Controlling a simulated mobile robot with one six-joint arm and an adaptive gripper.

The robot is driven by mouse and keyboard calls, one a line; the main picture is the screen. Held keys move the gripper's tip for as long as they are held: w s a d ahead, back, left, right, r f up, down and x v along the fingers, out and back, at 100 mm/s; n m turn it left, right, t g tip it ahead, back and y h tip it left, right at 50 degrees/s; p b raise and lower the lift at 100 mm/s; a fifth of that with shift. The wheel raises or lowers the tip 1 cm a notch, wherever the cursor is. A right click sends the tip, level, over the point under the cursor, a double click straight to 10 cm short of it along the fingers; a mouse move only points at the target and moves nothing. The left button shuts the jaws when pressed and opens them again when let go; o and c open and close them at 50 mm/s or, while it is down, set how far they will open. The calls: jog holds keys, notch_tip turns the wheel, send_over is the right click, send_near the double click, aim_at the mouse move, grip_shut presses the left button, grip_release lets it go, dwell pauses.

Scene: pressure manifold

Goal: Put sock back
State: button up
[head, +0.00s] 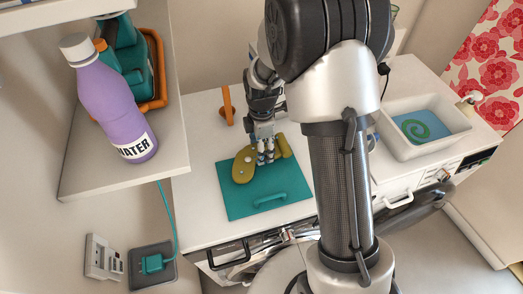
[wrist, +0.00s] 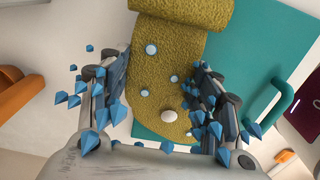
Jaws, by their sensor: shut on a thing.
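A mustard-yellow, rough-textured sock (head: 243,170) lies over the teal panel (head: 240,206) on the white counter. In the wrist view the sock (wrist: 170,62) has a thick rolled end at the top, several pale blue dots and one cream knob-like spot. My gripper (head: 266,159) reaches down onto the middle of the sock. In the wrist view the fingers of my gripper (wrist: 163,82) stand on either side of the sock, shut on it. Blue cone-shaped bits cluster around both fingers. The sock's underside is hidden.
The teal panel has a raised handle (head: 269,199). An orange item (head: 227,105) stands behind on the counter. A white basin (head: 395,143) is at the right. A shelf (head: 85,185) with a purple water bottle (head: 112,100) juts out at the left.

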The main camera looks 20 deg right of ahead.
jog(key=shift+f, duration=0.5)
jog(key=shift+f, duration=0.15)
jog(key=o, duration=1.1)
jog(key=shift+o, duration=0.2)
